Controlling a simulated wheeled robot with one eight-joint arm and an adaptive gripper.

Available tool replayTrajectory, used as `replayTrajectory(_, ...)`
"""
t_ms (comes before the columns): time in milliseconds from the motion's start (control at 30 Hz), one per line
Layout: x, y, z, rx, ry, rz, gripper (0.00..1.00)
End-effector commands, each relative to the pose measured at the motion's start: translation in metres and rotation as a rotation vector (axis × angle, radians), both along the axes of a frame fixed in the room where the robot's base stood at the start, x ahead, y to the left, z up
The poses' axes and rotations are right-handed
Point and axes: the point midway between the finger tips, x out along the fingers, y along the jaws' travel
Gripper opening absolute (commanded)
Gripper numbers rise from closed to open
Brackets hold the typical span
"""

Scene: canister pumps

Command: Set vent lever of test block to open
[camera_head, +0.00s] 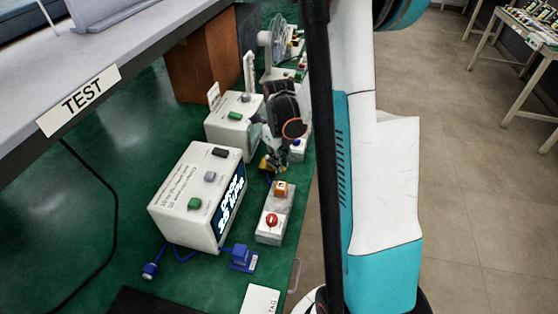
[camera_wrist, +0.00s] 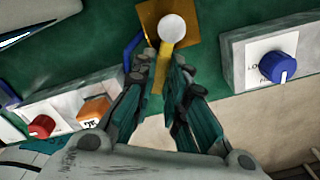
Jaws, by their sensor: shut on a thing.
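The brass-coloured block (camera_wrist: 150,14) is at the top middle of the wrist view, on green. A yellow lever (camera_wrist: 165,52) with a white ball end (camera_wrist: 172,27) comes from it toward me. My gripper (camera_wrist: 161,66) is shut on the lever just below the ball, one finger on each side. In the head view my gripper (camera_head: 273,156) points down over the brass block (camera_head: 266,165), hiding much of it. No open or closed marking for the lever is legible.
A grey block with a blue knob (camera_wrist: 278,67) is close on the right in the wrist view. A block with a red knob (camera_head: 272,220) and orange cube (camera_head: 281,188) stands nearer in the head view. A white display box (camera_head: 185,180) stands left. A TEST sign (camera_head: 80,102) edges the upper shelf.

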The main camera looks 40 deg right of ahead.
Motion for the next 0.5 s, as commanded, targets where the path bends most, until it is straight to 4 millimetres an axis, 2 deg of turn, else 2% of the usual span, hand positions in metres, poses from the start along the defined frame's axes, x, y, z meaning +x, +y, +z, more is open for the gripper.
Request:
replayTrajectory(167, 0.0002, 0.0002, -0.0001, 0.001, -0.001, -0.001, 0.0)
replayTrajectory(200, 0.0003, 0.0002, -0.0001, 0.001, -0.001, -0.001, 0.2)
replayTrajectory(267, 0.0002, 0.0002, -0.0001, 0.001, -0.001, -0.001, 0.33)
replayTrajectory(500, 0.0001, 0.0001, 0.0, 0.0, 0.0, 0.0, 0.33)
